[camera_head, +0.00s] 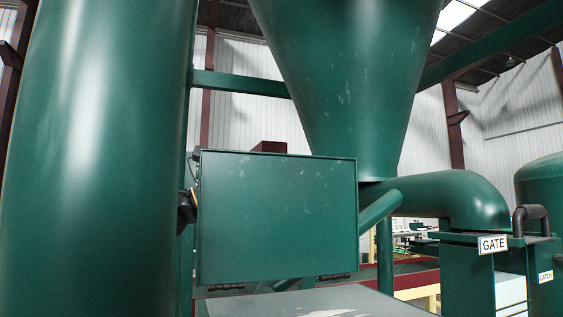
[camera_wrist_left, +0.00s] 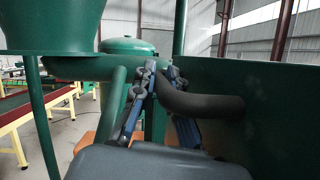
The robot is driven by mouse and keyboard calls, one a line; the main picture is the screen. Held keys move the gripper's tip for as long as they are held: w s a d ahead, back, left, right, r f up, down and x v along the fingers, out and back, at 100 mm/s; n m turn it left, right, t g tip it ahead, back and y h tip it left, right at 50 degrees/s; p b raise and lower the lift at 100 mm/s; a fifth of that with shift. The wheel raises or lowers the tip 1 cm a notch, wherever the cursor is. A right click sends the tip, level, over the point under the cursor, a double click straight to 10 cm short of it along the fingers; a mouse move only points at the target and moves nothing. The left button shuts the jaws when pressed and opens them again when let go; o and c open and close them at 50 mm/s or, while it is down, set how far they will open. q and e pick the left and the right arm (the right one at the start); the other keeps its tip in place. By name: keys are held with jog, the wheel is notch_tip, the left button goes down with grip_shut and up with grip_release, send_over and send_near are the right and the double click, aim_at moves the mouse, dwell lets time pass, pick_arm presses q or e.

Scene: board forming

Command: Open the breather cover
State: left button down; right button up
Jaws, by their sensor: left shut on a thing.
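The breather cover (camera_head: 277,217) is a flat green square panel. In the head view it stands about upright, with dark hinges along its bottom edge. Its other face (camera_wrist_left: 275,105) fills the right of the left wrist view and carries a curved black handle (camera_wrist_left: 212,105). My left gripper (camera_wrist_left: 161,76) is shut on this handle, its fingers on either side of the handle's far end. In the head view the cover hides the handle and the gripper; only a dark part shows at the cover's left edge. My right gripper is in neither view.
A large green cylinder (camera_head: 95,160) stands close on the left, and a green hopper (camera_head: 345,80) rises behind the cover.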

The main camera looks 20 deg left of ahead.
aim_at(216, 199)
pick_arm(q)
jog(key=shift+w+a+n+t, duration=0.35)
jog(key=shift+w+n+t, duration=0.1)
jog(key=shift+n, duration=0.15)
jog(key=c, duration=1.4)
grip_release()
jog(key=shift+f, duration=0.1)
jog(key=shift+o, duration=0.3)
jog(key=shift+w, duration=0.15)
jog(key=shift+a+f, duration=0.1)
jog(key=v, duration=1.1)
jog(key=shift+s+a, duration=0.25)
jog(key=shift+a, duration=0.15)
